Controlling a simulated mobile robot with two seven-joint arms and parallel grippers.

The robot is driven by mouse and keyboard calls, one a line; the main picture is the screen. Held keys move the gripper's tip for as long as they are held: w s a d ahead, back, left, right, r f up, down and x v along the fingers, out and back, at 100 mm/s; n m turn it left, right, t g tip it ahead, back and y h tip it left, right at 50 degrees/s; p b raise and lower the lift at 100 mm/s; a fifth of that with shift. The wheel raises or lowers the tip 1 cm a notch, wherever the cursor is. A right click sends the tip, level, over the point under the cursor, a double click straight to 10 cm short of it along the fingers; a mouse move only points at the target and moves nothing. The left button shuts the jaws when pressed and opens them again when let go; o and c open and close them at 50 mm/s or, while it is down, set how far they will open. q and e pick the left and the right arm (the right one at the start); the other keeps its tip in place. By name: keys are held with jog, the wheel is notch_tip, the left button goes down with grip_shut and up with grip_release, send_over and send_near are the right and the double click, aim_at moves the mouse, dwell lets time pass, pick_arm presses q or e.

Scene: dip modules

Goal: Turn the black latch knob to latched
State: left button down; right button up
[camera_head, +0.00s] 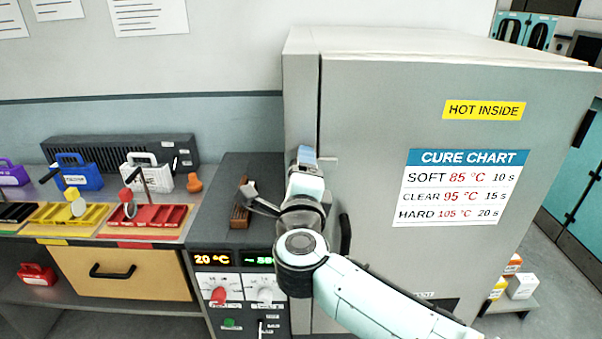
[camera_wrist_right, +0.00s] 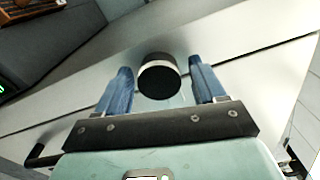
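The black latch knob (camera_wrist_right: 158,82) has a pale ring and stands out from the grey cabinet door in the right wrist view. My right gripper (camera_wrist_right: 159,76) is open, with one blue finger on each side of the knob. Small gaps show between the fingers and the knob, so it does not look gripped. In the head view my right gripper (camera_head: 306,156) is at the upper left part of the cabinet door (camera_head: 375,130), near its seam. The gripper and wrist hide the knob there. My left gripper is in neither view.
A black door handle (camera_head: 345,235) is just right of my wrist. A control box (camera_head: 230,255) with a display and knobs stands left of the cabinet, with a wooden rack (camera_head: 240,214) on top. Several coloured trays and carriers fill the bench further left.

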jog(key=s+b, duration=0.1)
jog(key=s, duration=1.2)
jog(key=shift+s+b, duration=0.2)
jog(key=shift+b, duration=0.15)
